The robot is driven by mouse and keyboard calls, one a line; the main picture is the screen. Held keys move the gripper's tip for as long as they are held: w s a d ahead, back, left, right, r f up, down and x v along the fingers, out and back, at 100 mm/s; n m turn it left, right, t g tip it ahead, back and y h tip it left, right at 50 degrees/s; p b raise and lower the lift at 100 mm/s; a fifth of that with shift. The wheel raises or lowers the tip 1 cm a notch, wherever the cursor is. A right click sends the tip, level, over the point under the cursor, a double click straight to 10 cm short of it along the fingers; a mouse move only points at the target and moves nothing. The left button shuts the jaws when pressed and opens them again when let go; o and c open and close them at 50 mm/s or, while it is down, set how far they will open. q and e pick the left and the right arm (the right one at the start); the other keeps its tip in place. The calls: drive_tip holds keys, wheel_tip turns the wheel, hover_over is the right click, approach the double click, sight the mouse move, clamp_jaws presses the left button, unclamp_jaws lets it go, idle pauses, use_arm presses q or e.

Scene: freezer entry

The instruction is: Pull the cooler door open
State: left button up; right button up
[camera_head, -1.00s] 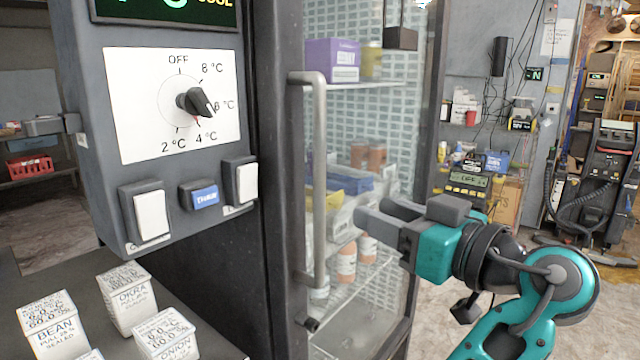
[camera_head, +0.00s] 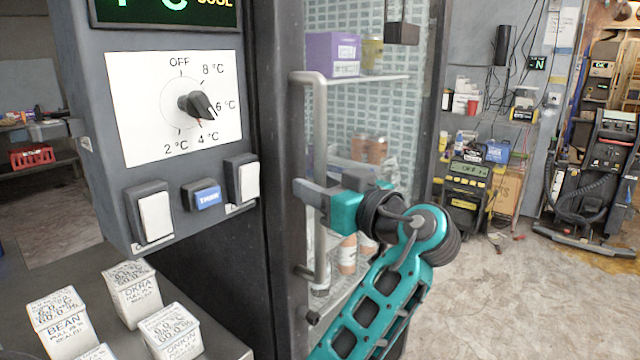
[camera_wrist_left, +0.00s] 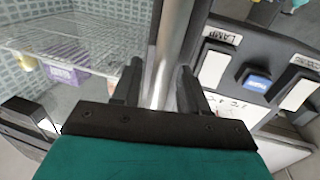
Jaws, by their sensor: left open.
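The cooler door (camera_head: 346,105) is a tall glass door that looks shut in its dark frame, with shelves of goods behind the glass. Its handle (camera_head: 320,130) is a long upright grey metal bar on the door's left side. My left gripper (camera_head: 308,190) is at about the middle of the handle, its fingers hiding a short stretch of the bar. In the left wrist view the handle (camera_wrist_left: 170,45) runs between the two spread fingers of my left gripper (camera_wrist_left: 160,85). The gripper is open; I cannot tell whether either finger touches the bar. My right gripper is not in view.
A grey control box (camera_head: 180,120) with a dial and switches stands close left of the handle. White labelled cartons (camera_head: 132,292) sit on a counter at lower left.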

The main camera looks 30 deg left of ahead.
use_arm(q)
drive_tip(key=shift+c, duration=0.3)
clamp_jaws()
idle(0.3)
